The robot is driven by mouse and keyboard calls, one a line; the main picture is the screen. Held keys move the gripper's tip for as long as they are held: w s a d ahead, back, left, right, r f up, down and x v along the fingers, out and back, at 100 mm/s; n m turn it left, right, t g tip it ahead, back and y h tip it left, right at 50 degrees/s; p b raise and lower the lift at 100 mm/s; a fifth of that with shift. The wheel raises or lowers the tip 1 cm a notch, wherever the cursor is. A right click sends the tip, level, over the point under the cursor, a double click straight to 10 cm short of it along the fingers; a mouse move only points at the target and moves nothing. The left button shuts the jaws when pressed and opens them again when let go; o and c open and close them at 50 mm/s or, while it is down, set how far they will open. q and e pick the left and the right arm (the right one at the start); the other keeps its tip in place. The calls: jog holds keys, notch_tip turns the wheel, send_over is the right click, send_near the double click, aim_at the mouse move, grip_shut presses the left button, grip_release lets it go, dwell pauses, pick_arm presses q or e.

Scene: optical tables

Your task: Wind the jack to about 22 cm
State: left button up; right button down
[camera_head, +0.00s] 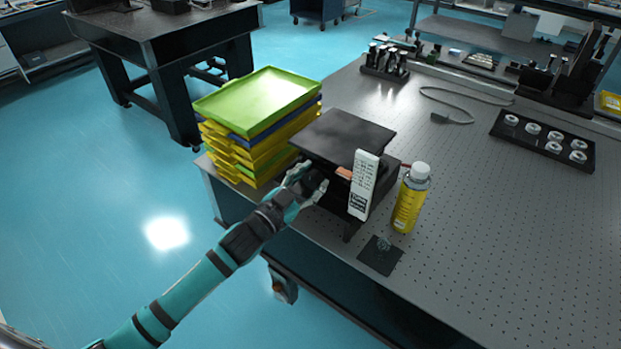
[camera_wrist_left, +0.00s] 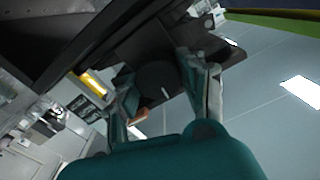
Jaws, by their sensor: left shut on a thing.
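The jack has a flat black top plate (camera_head: 345,134) and stands near the left edge of the optical table, its plate raised above the table. A white scale card (camera_head: 363,186) with printed marks stands upright in front of it. My left gripper (camera_head: 308,186) is at the jack's near left side, under the plate. In the left wrist view, its fingers (camera_wrist_left: 163,96) are on both sides of a round dark knob (camera_wrist_left: 157,80) and shut on it. The scale's reading is too small to tell. My right gripper is not in view.
A stack of yellow and blue trays with a green one on top (camera_head: 258,100) stands close left of the jack. A yellow bottle (camera_head: 410,198) with a white cap stands right of the scale. A small dark pad (camera_head: 381,258) lies in front.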

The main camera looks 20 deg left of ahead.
pick_arm(q)
jog(key=m+p, duration=0.1)
jog(key=m, duration=0.6)
jog(key=shift+d+f, duration=0.1)
jog(key=m, duration=0.3)
jog(key=shift+m+p, duration=0.3)
jog(key=shift+p, duration=0.05)
jog(key=m, duration=0.3)
jog(key=shift+f+m, duration=0.15)
jog(key=shift+m, duration=0.15)
jog(key=m, duration=0.3)
jog(key=shift+f+m, duration=0.1)
jog(key=shift+m, duration=0.2)
jog(key=m, duration=0.3)
jog(key=shift+m, duration=0.4)
jog(key=m, duration=0.4)
jog(key=shift+f+p, duration=0.1)
jog(key=shift+p, duration=0.2)
jog(key=shift+m, duration=1.4)
